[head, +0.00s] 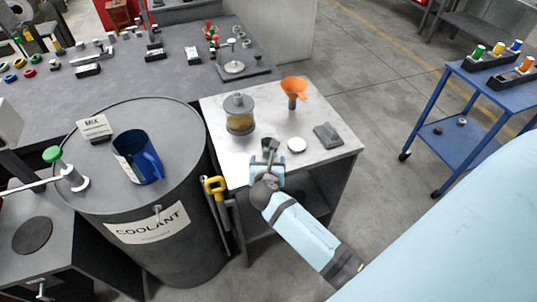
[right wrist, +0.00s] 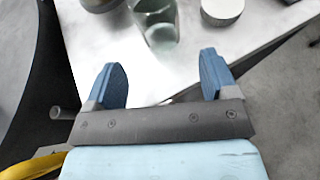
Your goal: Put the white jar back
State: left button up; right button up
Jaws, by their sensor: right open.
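A small, short white jar (head: 297,145) stands upright on the light side table (head: 340,150) in the head view. It also shows at the top of the right wrist view (right wrist: 222,10). My right gripper (head: 267,172) is at the table's front edge, left of and nearer than the white jar, apart from it. In the right wrist view its two blue fingers (right wrist: 160,70) are spread with nothing between them. A clear glass cup (right wrist: 157,28) stands just beyond the fingers. My left gripper is not in view.
A lidded amber jar (head: 240,115), an orange funnel (head: 293,90) and a grey block (head: 328,134) share the table. Left of it stands a coolant barrel (head: 180,185) bearing a blue jug (head: 147,165). A yellow-handled tool (head: 215,186) hangs between them. A blue cart (head: 480,100) stands right.

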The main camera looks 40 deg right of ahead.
jog(key=v, duration=0.3)
jog(key=shift+s+a+r, duration=0.15)
jog(key=shift+s+a, duration=0.1)
jog(key=s+a+f+m+y, duration=0.4)
jog(key=s+m, duration=0.5)
jog(key=m, duration=0.3)
jog(key=s+a+f+m+y, duration=0.4)
jog(key=s+a+m+y, duration=0.2)
jog(key=m, duration=0.7)
jog(key=s+y, duration=0.1)
jog(key=s, duration=0.1)
jog(key=shift+s+a+m, duration=0.3)
jog(key=shift+s, duration=0.1)
jog(key=r+p, duration=0.3)
jog(key=shift+d+r, duration=0.15)
jog(key=shift+d, duration=0.05)
